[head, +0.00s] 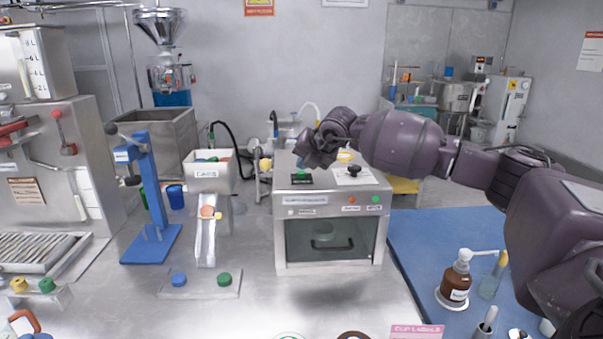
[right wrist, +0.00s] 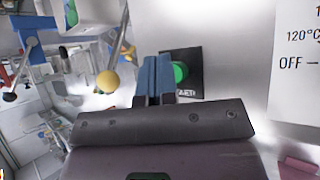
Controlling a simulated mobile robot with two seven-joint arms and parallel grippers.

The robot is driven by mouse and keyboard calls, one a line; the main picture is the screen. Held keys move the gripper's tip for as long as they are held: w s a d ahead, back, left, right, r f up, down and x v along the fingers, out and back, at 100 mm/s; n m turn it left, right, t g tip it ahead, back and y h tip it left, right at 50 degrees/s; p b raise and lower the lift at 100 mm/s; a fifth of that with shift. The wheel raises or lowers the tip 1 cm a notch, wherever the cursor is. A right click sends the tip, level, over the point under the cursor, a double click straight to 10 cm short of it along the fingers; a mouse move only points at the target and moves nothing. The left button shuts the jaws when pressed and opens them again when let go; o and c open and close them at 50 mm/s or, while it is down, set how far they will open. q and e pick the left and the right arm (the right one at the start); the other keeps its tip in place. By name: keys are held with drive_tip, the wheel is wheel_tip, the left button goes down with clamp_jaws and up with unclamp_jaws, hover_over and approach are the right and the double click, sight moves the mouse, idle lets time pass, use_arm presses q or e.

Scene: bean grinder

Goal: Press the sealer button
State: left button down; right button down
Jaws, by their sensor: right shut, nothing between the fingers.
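A steel box (head: 331,202) with a dark glass door stands at the centre of the counter. A green button on a black plate (head: 302,179) sits on its top, left of a dark knob (head: 354,171). The green button (right wrist: 180,72) shows clearly in the right wrist view; its label is only partly readable. My right gripper (head: 301,164) is above the box top, beside the button plate. Its blue fingers (right wrist: 154,80) are shut and empty, just left of the button in the wrist view; contact cannot be told. My left gripper is out of view.
A hopper marked CAPS (head: 209,170) and a blue hand press (head: 151,190) stand to the left. A two-button base (head: 201,284) is in front of them. A blue mat (head: 420,240) with a brown pump bottle (head: 456,284) lies to the right.

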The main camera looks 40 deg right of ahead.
sight(304, 172)
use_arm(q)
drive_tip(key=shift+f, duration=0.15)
use_arm(e)
drive_tip(key=shift+f, duration=0.3)
drive_tip(key=shift+r, duration=0.1)
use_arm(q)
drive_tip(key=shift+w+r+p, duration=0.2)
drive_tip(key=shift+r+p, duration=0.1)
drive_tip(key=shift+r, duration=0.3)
use_arm(e)
drive_tip(key=shift+r, duration=0.85)
